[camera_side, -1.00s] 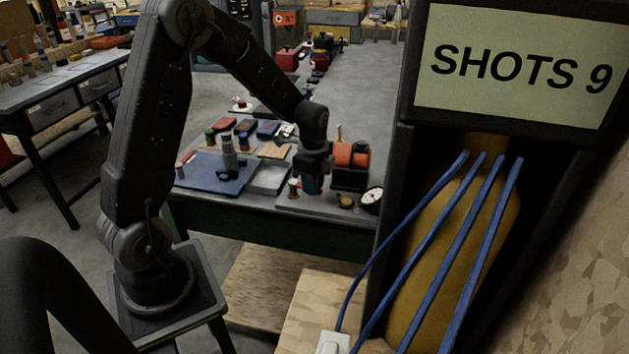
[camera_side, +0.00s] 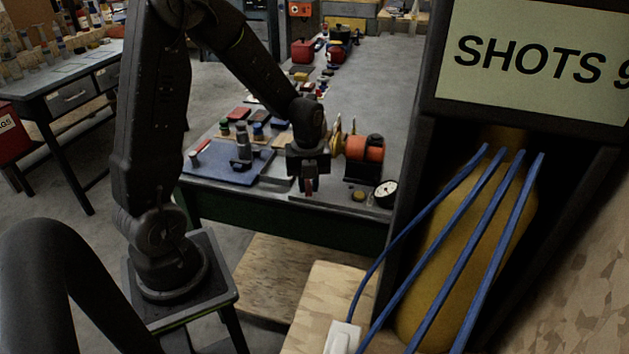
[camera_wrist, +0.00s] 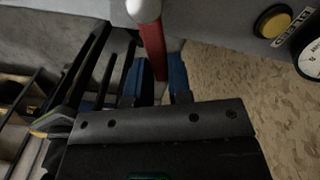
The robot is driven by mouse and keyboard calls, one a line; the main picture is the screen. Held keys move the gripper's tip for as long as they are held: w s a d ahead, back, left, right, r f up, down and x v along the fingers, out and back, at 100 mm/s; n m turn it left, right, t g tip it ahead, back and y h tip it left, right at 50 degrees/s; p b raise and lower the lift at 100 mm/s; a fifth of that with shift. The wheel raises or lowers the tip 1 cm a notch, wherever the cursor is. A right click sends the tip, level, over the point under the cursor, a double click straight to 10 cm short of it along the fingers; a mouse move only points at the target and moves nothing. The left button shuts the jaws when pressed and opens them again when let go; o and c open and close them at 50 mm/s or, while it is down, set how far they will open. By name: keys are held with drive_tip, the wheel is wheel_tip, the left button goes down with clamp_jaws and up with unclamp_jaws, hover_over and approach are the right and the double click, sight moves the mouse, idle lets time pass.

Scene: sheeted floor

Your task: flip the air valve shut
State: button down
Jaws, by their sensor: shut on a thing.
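The air valve's red lever (camera_wrist: 151,45) shows in the wrist view, running from a pale rounded end (camera_wrist: 143,9) down between my two blue fingertips. My gripper (camera_wrist: 157,84) is shut on this lever, one finger on each side. In the side view my gripper (camera_side: 308,184) is low at the front edge of the bench, with a bit of red between its fingers. The gripper hides most of the valve there, so I cannot tell the lever's angle to the pipe.
A white dial gauge (camera_side: 386,189) and a yellow button (camera_side: 358,195) sit right of my gripper. A blue board (camera_side: 228,168) with parts lies left. A dark cabinet with blue cords (camera_side: 450,215) stands in the right foreground.

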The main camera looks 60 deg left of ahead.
drive_tip(key=shift+s+a+m, duration=0.3)
drive_tip(key=shift+s+m, duration=0.15)
drive_tip(key=shift+m, duration=0.65)
drive_tip(key=shift+s+a+m, duration=0.3)
drive_tip(key=shift+s+m, duration=0.1)
drive_tip(key=shift+m, duration=0.7)
drive_tip(key=c, duration=1)
unclamp_jaws()
drive_tip(key=shift+c, duration=0.2)
drive_tip(key=shift+r, duration=0.1)
wheel_tip(320, 180, up, 14)
drive_tip(key=shift+s, duration=0.1)
